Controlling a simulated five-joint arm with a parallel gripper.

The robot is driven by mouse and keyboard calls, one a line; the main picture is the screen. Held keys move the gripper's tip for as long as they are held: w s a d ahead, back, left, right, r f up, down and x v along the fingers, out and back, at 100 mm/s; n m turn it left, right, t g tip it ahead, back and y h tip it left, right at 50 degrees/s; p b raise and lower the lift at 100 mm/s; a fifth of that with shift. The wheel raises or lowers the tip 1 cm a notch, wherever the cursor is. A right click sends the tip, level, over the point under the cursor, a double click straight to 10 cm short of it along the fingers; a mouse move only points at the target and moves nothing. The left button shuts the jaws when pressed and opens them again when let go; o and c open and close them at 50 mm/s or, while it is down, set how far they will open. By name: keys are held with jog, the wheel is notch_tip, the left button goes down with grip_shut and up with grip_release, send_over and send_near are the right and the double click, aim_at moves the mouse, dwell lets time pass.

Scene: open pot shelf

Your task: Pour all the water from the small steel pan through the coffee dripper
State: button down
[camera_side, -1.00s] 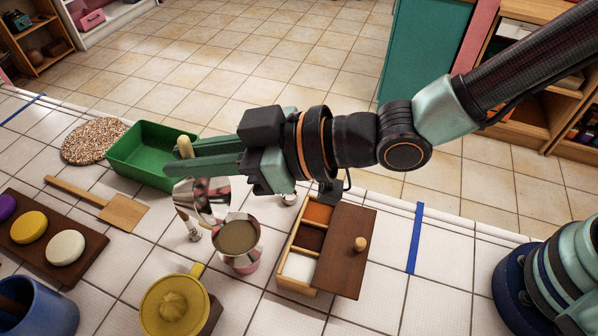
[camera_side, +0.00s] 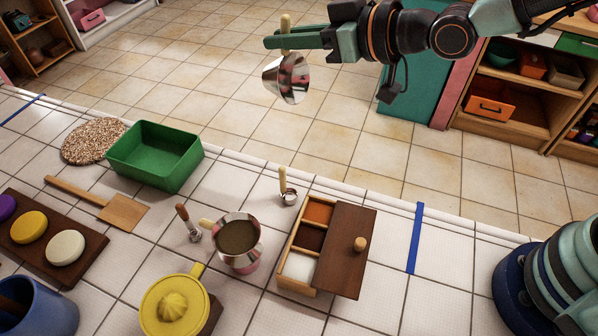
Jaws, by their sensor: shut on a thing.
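My gripper (camera_side: 276,43) is shut on the pale handle of the small steel pan (camera_side: 286,78) and holds it high at the top of the side view. The pan hangs tipped steeply, handle upward and shiny bowl below the fingers. I cannot tell whether water is in it, and no stream shows. A round steel vessel (camera_side: 254,256) with a pale handle at its left stands on the tiled counter and shows a flat brown-grey surface inside. It looks like the coffee dripper, but I cannot tell for sure. The pan is well above and apart from it.
A green bin (camera_side: 155,158) and wooden spatula (camera_side: 123,212) are left. The counter's right part is mostly clear.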

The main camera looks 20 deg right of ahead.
jog(key=w+d+r+m+t+h, duration=0.1)
jog(key=w+d+r+m+h, duration=0.2)
jog(key=d, duration=1.1)
jog(key=d+r+m+t+h, duration=0.1)
jog(key=d+m+h, duration=0.35)
jog(key=d, duration=0.95)
jog(key=s+d+g, duration=0.4)
jog(key=d+g, duration=0.3)
jog(key=g, duration=0.7)
jog(key=shift+s+d+n, duration=0.2)
jog(key=shift+s+n, duration=0.1)
jog(key=shift+n, duration=0.15)
jog(key=shift+h, duration=0.25)
